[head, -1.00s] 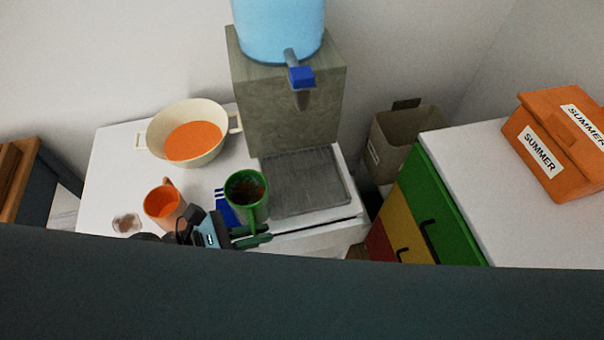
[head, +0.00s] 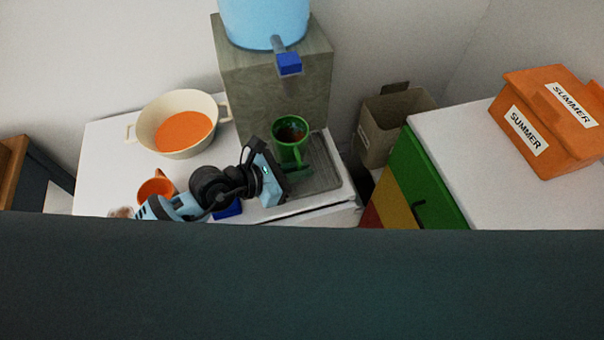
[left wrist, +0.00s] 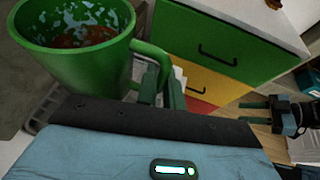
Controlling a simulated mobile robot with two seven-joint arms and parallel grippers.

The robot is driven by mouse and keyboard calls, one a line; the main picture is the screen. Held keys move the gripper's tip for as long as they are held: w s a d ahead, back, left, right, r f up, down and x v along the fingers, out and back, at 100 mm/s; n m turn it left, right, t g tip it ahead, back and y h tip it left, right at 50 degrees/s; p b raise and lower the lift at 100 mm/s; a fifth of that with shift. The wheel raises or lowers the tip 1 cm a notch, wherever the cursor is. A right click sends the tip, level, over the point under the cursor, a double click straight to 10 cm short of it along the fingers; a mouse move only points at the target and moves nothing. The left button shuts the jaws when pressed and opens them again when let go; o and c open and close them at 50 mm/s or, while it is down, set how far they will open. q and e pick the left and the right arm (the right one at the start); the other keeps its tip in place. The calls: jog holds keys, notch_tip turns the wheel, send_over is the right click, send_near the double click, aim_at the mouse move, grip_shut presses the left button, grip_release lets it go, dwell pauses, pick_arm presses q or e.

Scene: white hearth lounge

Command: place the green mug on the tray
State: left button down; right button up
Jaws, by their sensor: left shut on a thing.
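The green mug (head: 290,140) is upright with something brown inside. It is over the grey ridged tray (head: 326,168) at the foot of the water dispenser; I cannot tell whether its base touches the tray. My left gripper (head: 297,171) is shut on the mug's handle, on the near side. In the left wrist view the mug (left wrist: 75,55) fills the upper left and the fingers (left wrist: 163,85) close on its handle. A blue and black part, apparently my right gripper (left wrist: 275,112), shows at the right edge there, too small to read.
The dispenser (head: 270,85) with a blue spout (head: 288,63) stands behind the mug. A cream pot (head: 180,150), an orange mug (head: 155,187) and a blue item (head: 228,209) are left. A coloured drawer cabinet (head: 425,185) and a bin (head: 392,125) are right.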

pick_arm(q)
jog(key=shift+w+d+r, duration=0.1)
jog(key=shift+w+d, duration=0.15)
jog(key=shift+w, duration=0.1)
jog(key=shift+f+b, duration=0.45)
jog(key=shift+f, duration=1.35)
jog(key=shift+f, duration=0.1)
jog(key=shift+f, duration=0.1)
jog(key=c, duration=1.5)
grip_release()
